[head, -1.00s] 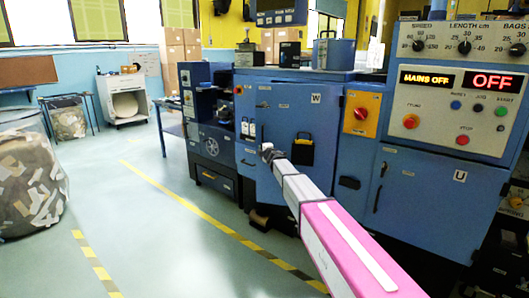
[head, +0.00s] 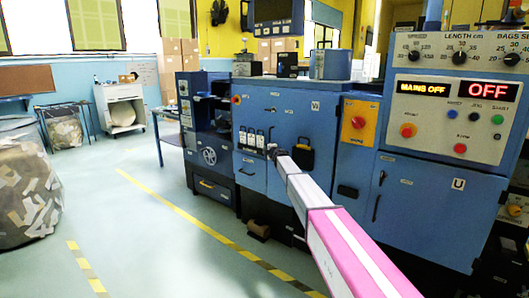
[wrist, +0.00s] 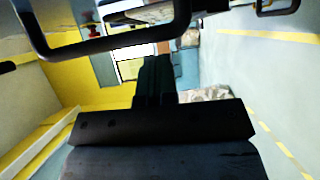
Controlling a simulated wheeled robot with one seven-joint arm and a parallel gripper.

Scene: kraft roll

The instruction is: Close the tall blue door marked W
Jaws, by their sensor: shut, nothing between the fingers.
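The tall blue door (head: 288,116) marked W is on the front of the blue machine, in the middle of the head view. It looks nearly in line with the machine front, but I cannot tell whether it is fully shut. My gripper (head: 274,153) is at the door's left edge, near a dark handle there; contact is unclear. In the wrist view my gripper (wrist: 155,82) is shut and empty. A black bent bar (wrist: 105,42) crosses the top of the wrist view, close to the camera. My arm hides the door's lower part.
The control panel (head: 456,105) and a blue door marked U (head: 432,208) stand at right. A black holder (head: 302,160) hangs on the door's front. A bin of paper scraps (head: 25,185) stands at left.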

